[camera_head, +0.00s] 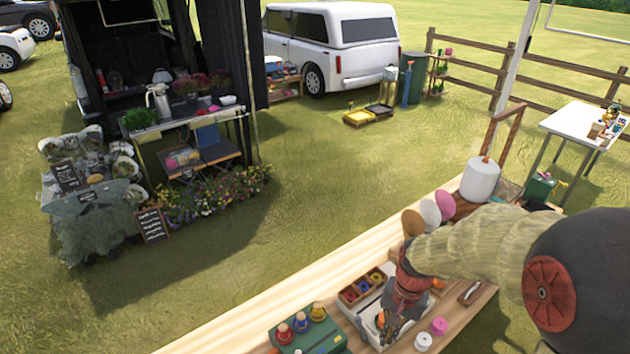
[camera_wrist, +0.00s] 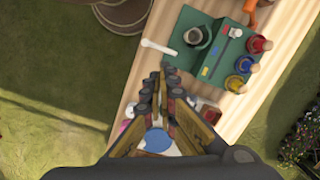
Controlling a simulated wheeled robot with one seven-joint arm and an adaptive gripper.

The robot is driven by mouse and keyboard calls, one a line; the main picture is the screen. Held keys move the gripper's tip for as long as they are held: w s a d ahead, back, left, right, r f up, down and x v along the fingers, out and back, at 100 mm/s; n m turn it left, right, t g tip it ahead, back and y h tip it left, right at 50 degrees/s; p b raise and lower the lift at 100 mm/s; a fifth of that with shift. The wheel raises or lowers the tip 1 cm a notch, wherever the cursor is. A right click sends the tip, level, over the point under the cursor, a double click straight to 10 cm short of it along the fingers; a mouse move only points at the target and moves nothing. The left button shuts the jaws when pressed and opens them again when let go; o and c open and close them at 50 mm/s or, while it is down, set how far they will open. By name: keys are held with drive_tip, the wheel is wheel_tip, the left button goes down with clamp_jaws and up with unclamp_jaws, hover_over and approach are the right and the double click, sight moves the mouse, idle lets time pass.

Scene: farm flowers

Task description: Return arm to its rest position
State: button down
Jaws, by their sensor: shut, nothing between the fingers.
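My gripper (camera_head: 386,332) hangs at the end of my arm over the wooden counter (camera_head: 240,316) in the head view. Below the fingertips in that view is the counter, with a green box (camera_wrist: 214,70) just beyond. My arm is bent and reaches in from the right in the head view. It hides part of the counter behind it.
A small wooden compartment box (camera_head: 350,294) sits at the tray. White (camera_head: 424,342) and pink (camera_head: 439,326) spools lie right of the gripper. A white cylinder (camera_head: 481,180) stands at the counter's far end.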

drive_tip(key=s+r+n+t+b, duration=0.2)
drive_tip(key=s+n+t+b, duration=0.1)
drive_tip(key=s+b, duration=0.3)
drive_tip(key=s+r+n+t+h+b, duration=0.1)
drive_tip(key=s+r+n+t+b, duration=0.2)
drive_tip(key=s+b, duration=0.3)
drive_tip(key=b, duration=0.5)
drive_tip(key=shift+d+t, duration=0.3)
drive_tip(key=shift+d, duration=0.05)
